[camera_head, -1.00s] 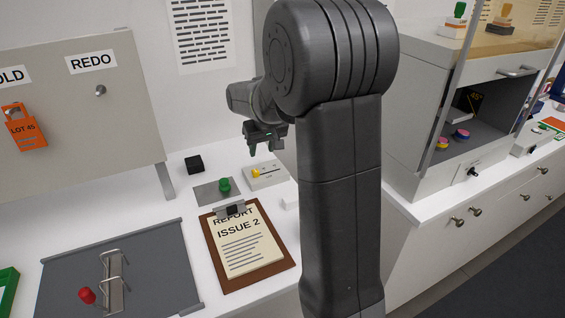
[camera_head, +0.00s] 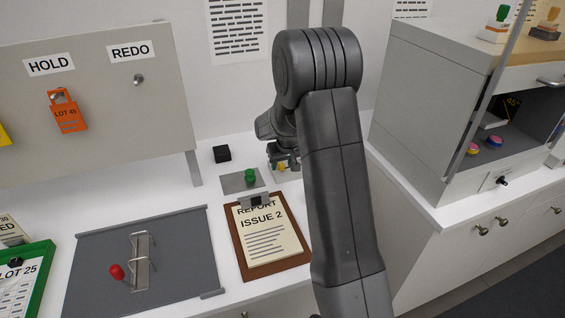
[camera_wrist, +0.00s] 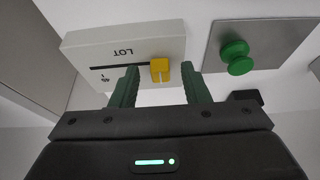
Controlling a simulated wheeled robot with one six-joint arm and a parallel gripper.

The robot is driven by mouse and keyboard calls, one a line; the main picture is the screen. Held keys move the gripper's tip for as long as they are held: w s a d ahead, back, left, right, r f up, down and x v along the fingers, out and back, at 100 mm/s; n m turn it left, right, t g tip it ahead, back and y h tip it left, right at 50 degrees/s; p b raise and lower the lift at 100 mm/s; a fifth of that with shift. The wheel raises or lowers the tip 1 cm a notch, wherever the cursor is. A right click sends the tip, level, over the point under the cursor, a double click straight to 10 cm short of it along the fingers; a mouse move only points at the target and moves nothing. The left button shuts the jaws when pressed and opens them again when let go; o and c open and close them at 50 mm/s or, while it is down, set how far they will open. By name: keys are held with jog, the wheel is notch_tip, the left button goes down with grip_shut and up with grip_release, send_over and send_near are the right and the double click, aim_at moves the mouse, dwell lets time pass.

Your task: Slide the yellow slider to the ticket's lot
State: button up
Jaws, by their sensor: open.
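The yellow slider (camera_wrist: 160,70) sits in the dark slot of a white block (camera_wrist: 85,48) lettered LOT, upside down in the wrist view. A small 1 shows near the slot's left end; other marks are unclear. My gripper (camera_wrist: 161,78) is open, with one green finger on each side of the slider; I cannot tell whether they touch it. In the head view my gripper (camera_head: 284,160) is over the block, the yellow slider (camera_head: 281,168) partly hidden below. An orange tag (camera_head: 68,115) reads LOT 45. A green-framed sheet (camera_head: 18,285) reads LOT 25.
A green button (camera_wrist: 236,55) on a grey plate is beside the block. A black cube (camera_head: 221,153) stands behind. A clipboard (camera_head: 270,268) reading REPORT ISSUE 2 lies in front. A grey mat (camera_head: 90,260) with a red-knobbed lever is at left; a cabinet (camera_head: 415,150) stands right.

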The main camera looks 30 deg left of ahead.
jog(key=shift+a+f, duration=0.1)
jog(key=shift+f, duration=0.25)
grip_shut()
jog(key=w+d, duration=0.1)
jog(key=w, duration=0.1)
jog(key=w+d+b, duration=0.1)
jog(key=w+d, duration=0.1)
jog(key=w+d+b, duration=0.1)
jog(key=w+d, duration=0.1)
jog(key=shift+w+d, duration=0.1)
jog(key=shift+w, duration=0.2)
jog(key=shift+c, duration=2)
grip_release()
jog(key=o, duration=0.4)
jog(key=shift+w+d, duration=0.15)
